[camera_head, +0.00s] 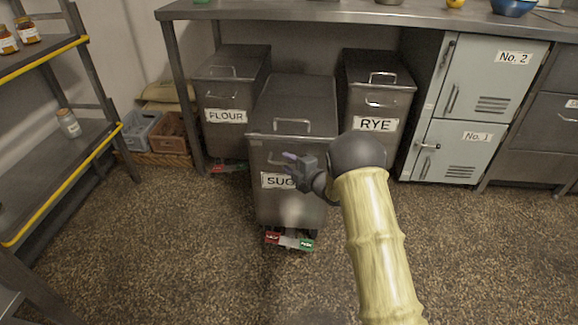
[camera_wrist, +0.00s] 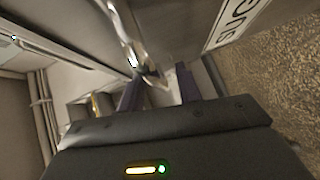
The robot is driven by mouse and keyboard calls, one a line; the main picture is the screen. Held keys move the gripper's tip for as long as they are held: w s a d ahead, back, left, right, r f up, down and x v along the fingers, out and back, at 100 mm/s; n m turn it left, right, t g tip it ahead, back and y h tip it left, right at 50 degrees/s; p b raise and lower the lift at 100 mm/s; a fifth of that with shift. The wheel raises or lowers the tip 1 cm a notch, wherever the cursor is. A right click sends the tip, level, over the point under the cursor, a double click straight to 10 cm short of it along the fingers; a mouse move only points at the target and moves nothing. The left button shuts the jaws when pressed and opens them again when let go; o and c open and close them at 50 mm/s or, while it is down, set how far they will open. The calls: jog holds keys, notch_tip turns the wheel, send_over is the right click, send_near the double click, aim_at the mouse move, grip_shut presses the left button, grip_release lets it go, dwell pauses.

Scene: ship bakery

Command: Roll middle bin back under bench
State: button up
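The middle bin (camera_head: 292,104) is a grey metal bin with a sloped lid, standing forward of the other bins, its front out past the bench (camera_head: 330,14). Its label (camera_head: 276,181) reads "SUG", the rest hidden behind my gripper. A lid handle (camera_head: 280,125) is on its upper front. A red pedal (camera_head: 272,238) and a green pedal (camera_head: 306,244) show at its base. My gripper (camera_head: 285,160) is at the bin's front, over the label's upper edge. In the wrist view its two fingers (camera_wrist: 160,88) are apart, with a shiny metal handle (camera_wrist: 124,38) just ahead; contact is unclear.
The flour bin (camera_head: 226,92) stands left and the rye bin (camera_head: 374,98) right, both under the bench. A bench leg (camera_head: 183,98) is at left. Lockers (camera_head: 470,108) stand right, a shelf rack (camera_head: 60,150) left. The front floor is clear.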

jog(key=shift+w+a, duration=0.1)
jog(key=shift+w, duration=0.05)
grip_shut()
jog(key=shift+w, duration=0.15)
